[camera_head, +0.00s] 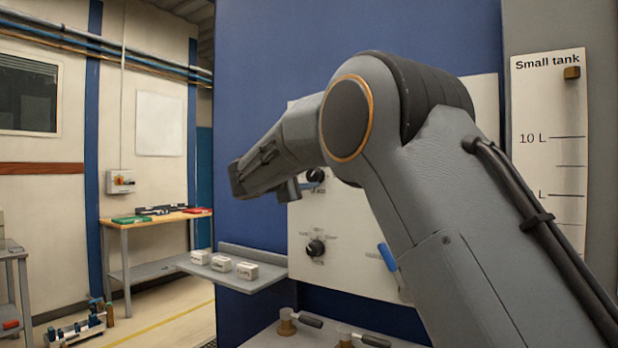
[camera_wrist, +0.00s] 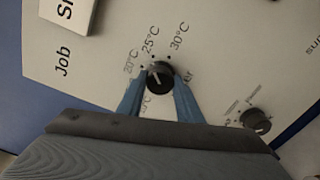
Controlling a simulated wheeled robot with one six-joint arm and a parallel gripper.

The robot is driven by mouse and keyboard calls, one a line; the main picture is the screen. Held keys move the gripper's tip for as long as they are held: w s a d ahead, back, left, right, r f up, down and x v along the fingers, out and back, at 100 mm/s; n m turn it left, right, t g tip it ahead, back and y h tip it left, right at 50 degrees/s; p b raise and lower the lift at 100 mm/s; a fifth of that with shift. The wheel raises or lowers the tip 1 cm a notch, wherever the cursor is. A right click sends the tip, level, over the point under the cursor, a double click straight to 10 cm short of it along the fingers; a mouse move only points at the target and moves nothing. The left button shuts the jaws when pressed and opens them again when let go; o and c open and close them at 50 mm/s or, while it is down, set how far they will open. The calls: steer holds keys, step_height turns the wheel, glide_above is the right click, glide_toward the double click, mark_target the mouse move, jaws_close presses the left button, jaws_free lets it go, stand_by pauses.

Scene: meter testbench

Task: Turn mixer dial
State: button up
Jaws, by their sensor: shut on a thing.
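A black round dial (camera_wrist: 160,75) with a white pointer line sits on the pale panel. Marks of 20°C, 25°C and 30°C surround it. My gripper (camera_wrist: 160,88) has a blue finger on each side of this dial and is shut on it. In the head view, the same dial (camera_head: 315,174) shows at the tip of my arm, partly hidden. A second black dial (camera_head: 315,248) is lower on the panel, free of my gripper; it also shows in the wrist view (camera_wrist: 256,120). A label by the gripped dial is mostly hidden, ending in "er". I cannot tell which dial is the mixer's.
A grey shelf (camera_head: 262,283) with three white boxes (camera_head: 221,263) is left of the panel. A blue handle (camera_head: 387,256) is near my arm. Valves with dark levers (camera_head: 302,321) are below. A "Small tank" gauge (camera_head: 549,105) stands at the right. A workbench (camera_head: 150,220) is far left.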

steer(key=n+p, duration=0.1)
steer(key=n, duration=0.3)
steer(key=shift+p, duration=0.35)
steer(key=shift+n+p, duration=0.75)
steer(key=shift+n, duration=0.95)
steer(key=o, duration=1)
steer(key=shift+o, duration=0.2)
steer(key=b+v, duration=0.2)
steer(key=v, duration=0.5)
steer(key=shift+s+a, duration=0.3)
steer(key=shift+f, duration=0.1)
